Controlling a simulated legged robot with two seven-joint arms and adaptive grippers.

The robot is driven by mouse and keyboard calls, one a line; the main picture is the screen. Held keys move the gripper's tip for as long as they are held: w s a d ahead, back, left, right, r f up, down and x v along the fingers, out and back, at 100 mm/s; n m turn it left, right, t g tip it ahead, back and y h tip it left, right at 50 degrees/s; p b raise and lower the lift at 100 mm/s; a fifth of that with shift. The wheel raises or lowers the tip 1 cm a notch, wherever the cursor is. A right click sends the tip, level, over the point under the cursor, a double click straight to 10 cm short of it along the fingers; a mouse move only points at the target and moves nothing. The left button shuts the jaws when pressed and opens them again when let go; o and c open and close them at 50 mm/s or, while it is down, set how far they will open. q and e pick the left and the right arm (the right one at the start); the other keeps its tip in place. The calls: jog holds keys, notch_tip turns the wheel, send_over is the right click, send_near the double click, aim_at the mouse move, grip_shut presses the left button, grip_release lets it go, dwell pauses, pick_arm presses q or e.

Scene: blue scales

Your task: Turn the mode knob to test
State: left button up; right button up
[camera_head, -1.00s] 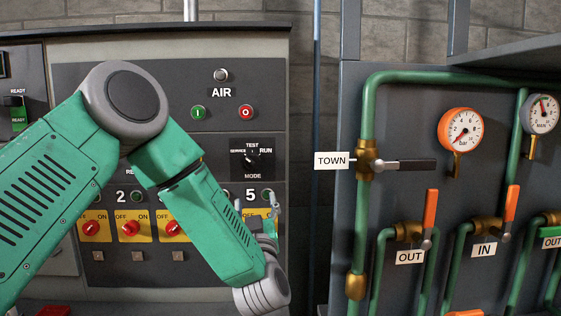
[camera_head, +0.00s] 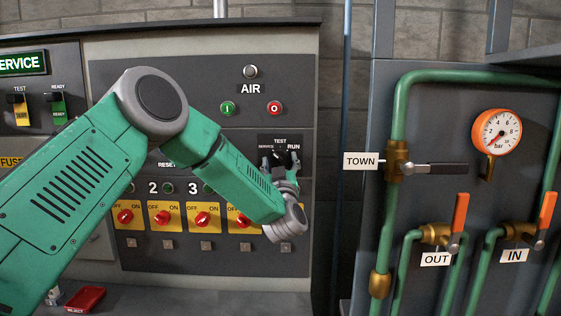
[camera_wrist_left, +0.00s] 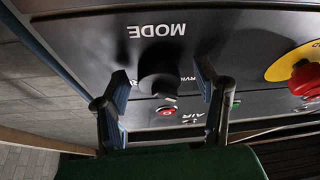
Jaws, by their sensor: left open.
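The black mode knob (camera_wrist_left: 158,78) shows upside down in the left wrist view, on a dark plate marked MODE. In the head view, the mode plate (camera_head: 280,141) carries the words SERVICE, TEST and RUN, and my gripper covers most of the knob. I cannot tell which word the knob points to. My left gripper (camera_head: 280,160) is open in front of the plate. In the left wrist view its two fingers (camera_wrist_left: 162,74) stand on either side of the knob, with a gap showing on each side. My right gripper is not in view.
Green and red AIR buttons (camera_head: 251,107) sit above the mode plate. Several red rotary switches (camera_head: 164,217) on yellow plates lie below it. Green pipes (camera_head: 400,105) with valves and a gauge (camera_head: 497,132) fill the panel at right. A red object (camera_head: 85,299) lies at bottom left.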

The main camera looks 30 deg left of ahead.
pick_arm(q)
jog(key=shift+d, duration=0.15)
jog(key=shift+c, duration=0.4)
jog(key=c, duration=1.1)
jog(key=shift+o, duration=0.2)
jog(key=shift+r+m+h, duration=0.1)
jog(key=shift+m+h, duration=0.2)
jog(key=shift+m, duration=0.3)
jog(key=m+t+h, duration=0.1)
jog(key=m, duration=0.1)
jog(key=m+h+p, duration=0.1)
jog(key=m, duration=0.2)
jog(key=shift+m+t, duration=0.3)
jog(key=shift+t, duration=0.1)
jog(key=shift+s+a+r+m+t+h+p, duration=0.1)
jog(key=shift+a+m+t+h+p, duration=0.1)
jog(key=shift+m+h, duration=1.25)
jog(key=shift+s+a+m+t+h+p, duration=0.15)
jog(key=shift+m+h, duration=0.5)
jog(key=shift+m, duration=1.5)
jog(key=shift+w+d, duration=0.1)
